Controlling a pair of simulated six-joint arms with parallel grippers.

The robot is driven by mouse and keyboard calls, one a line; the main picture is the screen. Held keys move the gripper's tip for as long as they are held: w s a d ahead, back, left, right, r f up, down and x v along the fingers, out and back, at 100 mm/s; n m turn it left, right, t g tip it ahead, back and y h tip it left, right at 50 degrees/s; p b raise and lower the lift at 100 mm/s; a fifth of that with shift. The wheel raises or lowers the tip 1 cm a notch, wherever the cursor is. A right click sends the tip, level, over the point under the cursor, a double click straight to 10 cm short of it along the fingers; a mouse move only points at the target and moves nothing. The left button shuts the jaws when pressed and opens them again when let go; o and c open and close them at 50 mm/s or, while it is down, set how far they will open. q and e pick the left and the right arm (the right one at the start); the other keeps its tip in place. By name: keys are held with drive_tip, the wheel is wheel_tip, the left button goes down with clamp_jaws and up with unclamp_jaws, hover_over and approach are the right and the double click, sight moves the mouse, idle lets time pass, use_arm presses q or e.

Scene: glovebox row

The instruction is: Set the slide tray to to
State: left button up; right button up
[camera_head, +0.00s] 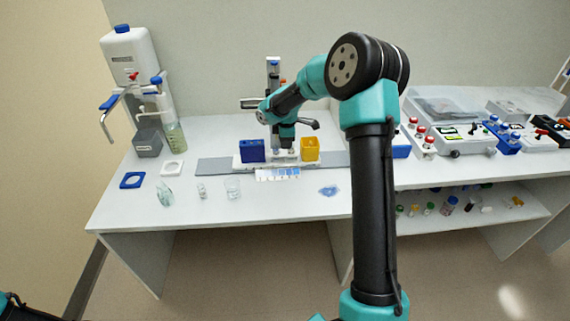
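A small flat tray with white and blue rectangles (277,174), which looks like the slide tray, lies on the white bench in front of a blue box (251,151) and a yellow box (310,150). My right gripper (286,146) points down between the two boxes, just behind the tray, in front of an upright stand (273,80). Its fingertips are too small and dark to read, and whether it touches anything is unclear. Only a dark part of my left arm shows in the bottom left corner; its gripper is out of view.
Small clear glassware (232,186) and a blue patch (329,191) lie near the bench's front. A white dispenser (130,55) and a blue square frame (131,180) are at left. Equipment (462,135) crowds the right; a lower shelf (480,222) holds several vials.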

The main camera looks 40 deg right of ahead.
sight(285, 166)
drive_tip(key=f, duration=0.4)
drive_tip(key=w+d+f, duration=0.1)
drive_tip(key=f, duration=0.4)
drive_tip(key=w+f, duration=0.1)
drive_tip(key=f, duration=0.4)
drive_tip(key=shift+w+d, duration=0.1)
drive_tip(key=shift+d, duration=0.05)
drive_tip(key=shift+c, duration=0.2)
clamp_jaws()
